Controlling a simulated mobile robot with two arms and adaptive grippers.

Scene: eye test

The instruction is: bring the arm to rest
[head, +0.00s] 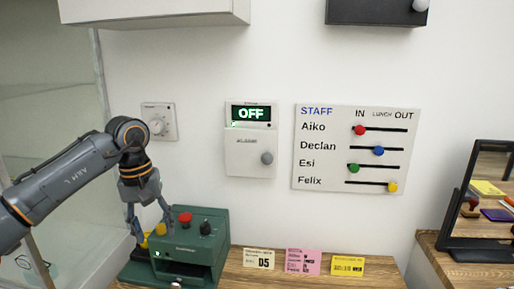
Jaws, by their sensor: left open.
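My left arm comes in from the left, and my left gripper (150,226) hangs fingers down at the left part of a green machine (215,235). Its jaws are open, with one finger on each side of a yellow part (160,229) on the machine. I cannot tell whether a finger touches the machine. The machine also has a red button (185,218), a black knob (205,228) and a small lit green light (157,254). My right gripper is not in view.
The machine stands on a wooden surface (235,279) with several note cards (303,262). On the wall are a dial (157,122), a panel (251,150) reading OFF and a staff slider board (355,115). A glass pane (50,100) is left; a black-framed mirror or screen (475,253) is right.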

